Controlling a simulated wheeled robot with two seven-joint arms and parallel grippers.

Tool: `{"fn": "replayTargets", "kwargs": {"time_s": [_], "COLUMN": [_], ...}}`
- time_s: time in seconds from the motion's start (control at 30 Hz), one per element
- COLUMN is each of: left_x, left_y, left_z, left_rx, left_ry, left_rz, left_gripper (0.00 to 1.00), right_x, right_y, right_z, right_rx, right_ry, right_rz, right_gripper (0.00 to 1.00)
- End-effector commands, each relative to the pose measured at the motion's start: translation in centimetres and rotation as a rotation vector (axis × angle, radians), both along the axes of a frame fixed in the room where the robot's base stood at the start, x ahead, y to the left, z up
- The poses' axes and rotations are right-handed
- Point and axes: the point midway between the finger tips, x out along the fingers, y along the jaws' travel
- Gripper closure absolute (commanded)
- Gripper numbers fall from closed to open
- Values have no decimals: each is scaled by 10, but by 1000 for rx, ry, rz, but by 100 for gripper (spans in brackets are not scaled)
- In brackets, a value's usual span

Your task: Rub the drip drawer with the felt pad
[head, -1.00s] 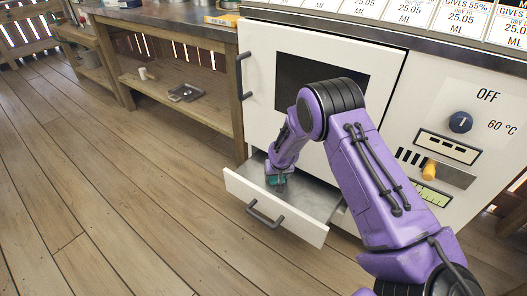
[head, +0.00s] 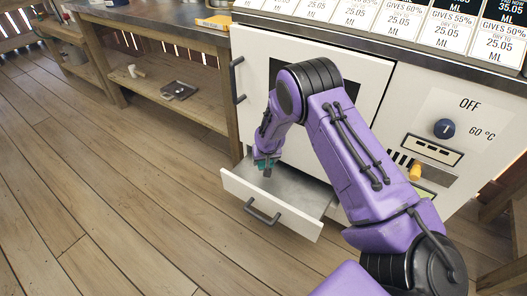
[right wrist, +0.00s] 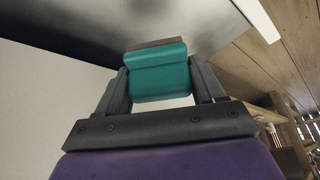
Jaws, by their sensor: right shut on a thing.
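The drip drawer (head: 302,196) is pulled out at the bottom of the white machine, with a grey metal inside, a white front and a dark handle. My right gripper (head: 266,165) points down over the drawer's left part. It is shut on the felt pad, a teal block with a grey face. The pad (right wrist: 160,75) shows between the two fingers of the gripper (right wrist: 160,92) in the right wrist view, its grey face toward the drawer's metal surface (right wrist: 195,22). I cannot tell whether the pad touches it. My left gripper is not in view.
The white machine (head: 262,60) stands behind the drawer, with a knob (head: 444,128) and an orange part (head: 415,172) on its panel. A wooden bench (head: 160,60) stands at the left, a dark tray (head: 179,90) on its lower shelf. The floor before the drawer is clear.

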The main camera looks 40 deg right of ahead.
Motion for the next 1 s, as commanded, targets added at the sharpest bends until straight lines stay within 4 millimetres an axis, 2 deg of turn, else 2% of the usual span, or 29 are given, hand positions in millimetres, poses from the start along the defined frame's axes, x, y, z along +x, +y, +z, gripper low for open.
{"fn": "replayTargets", "kwargs": {"time_s": [0.03,0.2,0.67,0.77,0.83,1.0], "left_x": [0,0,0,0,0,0], "left_y": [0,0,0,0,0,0], "left_z": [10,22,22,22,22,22], "left_rx": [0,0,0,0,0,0], "left_ry": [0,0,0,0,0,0], "left_rz": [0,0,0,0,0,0], "left_gripper": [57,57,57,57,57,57], "right_x": [0,-1,0,7,13,16], "right_y": [-1,-2,2,21,44,117], "right_z": [9,21,25,42,62,132], "right_rx": [0,1,0,-1,-2,-4], "right_ry": [0,0,-1,-5,-7,-9], "right_rz": [-1,-4,4,34,74,217], "right_gripper": [56,56,56,56,56,56]}}
